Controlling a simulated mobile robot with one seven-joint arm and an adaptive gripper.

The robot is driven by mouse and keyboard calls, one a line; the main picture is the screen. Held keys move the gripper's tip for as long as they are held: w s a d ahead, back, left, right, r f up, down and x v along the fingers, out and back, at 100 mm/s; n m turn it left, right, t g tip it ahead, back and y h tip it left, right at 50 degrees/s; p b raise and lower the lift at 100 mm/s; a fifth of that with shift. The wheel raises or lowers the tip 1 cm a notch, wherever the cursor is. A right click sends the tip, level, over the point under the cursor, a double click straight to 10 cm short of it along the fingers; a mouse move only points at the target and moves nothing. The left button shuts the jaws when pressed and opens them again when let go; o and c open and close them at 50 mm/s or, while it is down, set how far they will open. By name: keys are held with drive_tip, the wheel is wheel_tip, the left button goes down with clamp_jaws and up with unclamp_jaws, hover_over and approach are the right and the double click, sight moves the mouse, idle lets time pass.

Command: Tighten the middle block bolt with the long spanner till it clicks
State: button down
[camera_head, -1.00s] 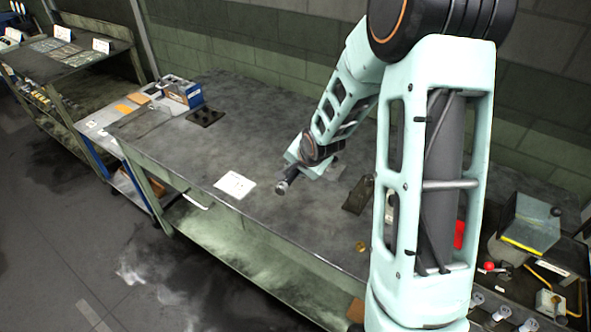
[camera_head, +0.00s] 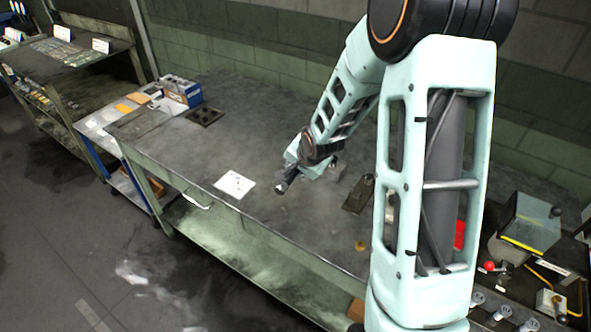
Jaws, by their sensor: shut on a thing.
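My arm reaches over the long grey workbench (camera_head: 215,150). My gripper (camera_head: 284,183) is small and dark at the arm's end, just right of a white sheet (camera_head: 234,184). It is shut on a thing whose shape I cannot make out. I cannot pick out the long spanner for certain. A dark block-like piece (camera_head: 357,194) lies on the bench right of my gripper, partly behind my arm. A small grey block (camera_head: 337,169) shows behind my wrist. No bolt is clear enough to name, and I cannot tell whether the gripper or its load touches anything.
A dark plate (camera_head: 205,117) lies at the bench's far left, near a blue-and-grey box (camera_head: 182,90). A small brassy piece (camera_head: 360,246) lies near the front edge. A yellow-edged machine part (camera_head: 530,222) stands at right. The bench's left middle is clear.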

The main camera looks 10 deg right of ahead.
drive_tip(key=shift+w+f+b, duration=0.1)
drive_tip(key=shift+f+b, duration=1.15)
drive_tip(key=shift+w+a+m+h+b, duration=0.3)
drive_tip(key=shift+w+a+m+b, duration=0.1)
drive_tip(key=shift+b, duration=1.05)
drive_tip(key=shift+a+r+b, duration=0.1)
drive_tip(key=shift+r+b, duration=0.05)
drive_tip(key=shift+b, duration=0.25)
drive_tip(key=shift+w+a+b, duration=0.15)
drive_tip(key=shift+b, duration=0.35)
drive_tip(key=shift+w+a+m+b, duration=0.25)
drive_tip(key=shift+m+b, duration=0.25)
drive_tip(key=shift+b, duration=0.6)
drive_tip(key=shift+w+a+r+h+b, duration=0.15)
drive_tip(key=shift+w+h+b, duration=0.15)
drive_tip(key=shift+b, duration=0.15)
drive_tip(key=shift+a+m, duration=0.2)
drive_tip(key=shift+m, duration=0.1)
drive_tip(key=shift+d, duration=0.1)
drive_tip(key=shift+s+d+f+n, duration=0.2)
drive_tip(key=shift+s+d+n, duration=0.4)
